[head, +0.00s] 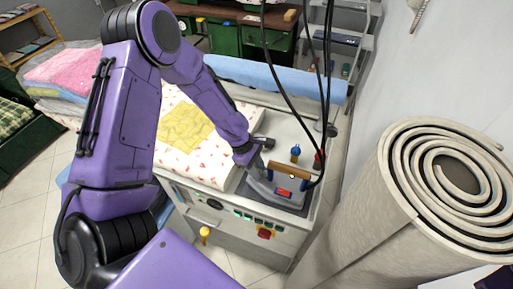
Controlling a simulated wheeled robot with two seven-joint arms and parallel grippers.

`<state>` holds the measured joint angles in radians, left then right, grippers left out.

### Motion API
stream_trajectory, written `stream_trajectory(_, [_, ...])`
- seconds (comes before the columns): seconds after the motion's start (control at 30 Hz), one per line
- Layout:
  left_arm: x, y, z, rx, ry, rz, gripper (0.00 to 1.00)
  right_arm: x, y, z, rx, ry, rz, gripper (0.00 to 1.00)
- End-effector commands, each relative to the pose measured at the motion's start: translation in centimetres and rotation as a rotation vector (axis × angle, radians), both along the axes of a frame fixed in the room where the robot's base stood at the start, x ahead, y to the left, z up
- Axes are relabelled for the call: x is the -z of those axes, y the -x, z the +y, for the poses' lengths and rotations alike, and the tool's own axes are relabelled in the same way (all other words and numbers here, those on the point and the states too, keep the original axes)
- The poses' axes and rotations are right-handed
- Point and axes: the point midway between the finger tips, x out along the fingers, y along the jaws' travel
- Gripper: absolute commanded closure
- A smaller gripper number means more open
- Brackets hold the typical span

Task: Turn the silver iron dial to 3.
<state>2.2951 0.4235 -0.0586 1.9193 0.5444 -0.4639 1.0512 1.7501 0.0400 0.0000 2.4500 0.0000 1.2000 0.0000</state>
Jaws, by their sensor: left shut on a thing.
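The silver iron (261,188) stands on the right part of the pressing table, with a wooden handle (290,172) and a red label on its near side. My left gripper (257,167) reaches down to the left end of the iron. Its fingers are shut at the iron's body, where the dial seems to be. The dial and its marks are hidden or too small to read. My right gripper is not in view.
The pressing table (225,222) has buttons and a red switch on its front. A yellow cloth (184,127) lies left of the iron. A blue-capped bottle (295,152) stands behind it. Black cables hang above. A large rolled carpet (395,215) stands at right.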

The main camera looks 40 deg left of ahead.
Motion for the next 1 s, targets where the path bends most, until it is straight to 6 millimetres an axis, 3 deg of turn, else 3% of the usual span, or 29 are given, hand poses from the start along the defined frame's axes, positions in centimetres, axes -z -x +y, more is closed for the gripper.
stream_trajectory(0.13, [-0.3,-0.2,0.1,0.136,0.000,-0.001,0.99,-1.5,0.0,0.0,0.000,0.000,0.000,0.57])
stream_trajectory(0.5, [0.0,-0.4,0.0,0.431,0.000,-0.002,0.99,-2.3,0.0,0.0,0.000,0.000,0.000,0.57])
stream_trajectory(1.0, [0.0,-0.5,-0.1,0.594,0.000,-0.002,0.99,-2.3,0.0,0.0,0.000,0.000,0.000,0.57])
